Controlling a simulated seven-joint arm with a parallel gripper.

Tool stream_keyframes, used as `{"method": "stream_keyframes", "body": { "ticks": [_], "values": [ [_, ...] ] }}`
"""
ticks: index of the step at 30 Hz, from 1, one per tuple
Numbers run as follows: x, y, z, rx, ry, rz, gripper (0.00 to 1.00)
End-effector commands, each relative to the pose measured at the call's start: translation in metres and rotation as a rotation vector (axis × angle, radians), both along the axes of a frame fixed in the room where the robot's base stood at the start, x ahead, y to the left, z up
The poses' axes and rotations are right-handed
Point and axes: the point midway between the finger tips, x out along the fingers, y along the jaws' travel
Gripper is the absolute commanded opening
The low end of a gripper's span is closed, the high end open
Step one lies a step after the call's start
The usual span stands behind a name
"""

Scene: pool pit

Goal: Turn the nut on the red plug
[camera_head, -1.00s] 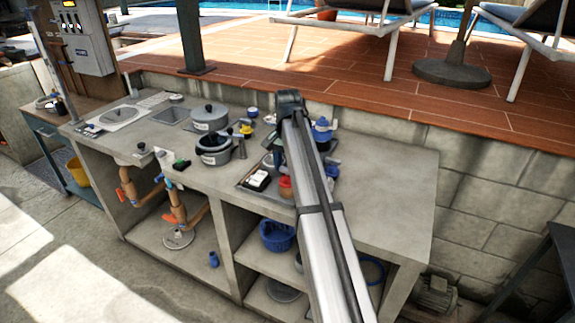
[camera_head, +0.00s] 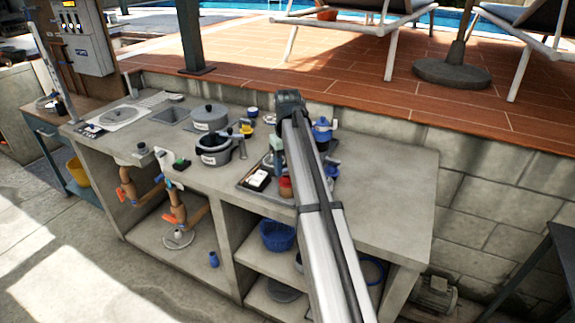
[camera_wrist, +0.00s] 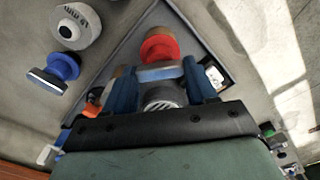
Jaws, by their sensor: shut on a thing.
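The red plug (camera_wrist: 160,47) shows in the wrist view just beyond my fingertips, with a flat blue-grey nut (camera_wrist: 158,73) at its near end. My gripper (camera_wrist: 157,70) has its two dark blue fingers on either side of the nut and is shut on it. A ridged grey round part (camera_wrist: 163,97) lies nearer the palm between the fingers. In the head view the red plug (camera_head: 285,187) is at the tray, left of my arm. My arm hides part of the tray, and the finger contact is too small to see there.
A grey pot (camera_head: 215,150) and a lidded pot (camera_head: 209,117) stand left of the tray (camera_head: 250,186). A blue valve-like part (camera_head: 322,130) stands right behind my arm. A blue part (camera_wrist: 54,73) lies left in the wrist view. The counter's right end (camera_head: 400,190) is clear.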

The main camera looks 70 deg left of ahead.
Motion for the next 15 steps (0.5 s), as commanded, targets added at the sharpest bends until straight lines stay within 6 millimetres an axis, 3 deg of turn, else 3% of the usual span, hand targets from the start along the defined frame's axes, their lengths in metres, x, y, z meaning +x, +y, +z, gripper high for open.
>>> {"method": "stream_keyframes", "body": {
  "ticks": [15],
  "values": [
    [0.0, 0.0, 0.0001, 0.0, 0.0, 0.491, 0.26]
  ]
}}
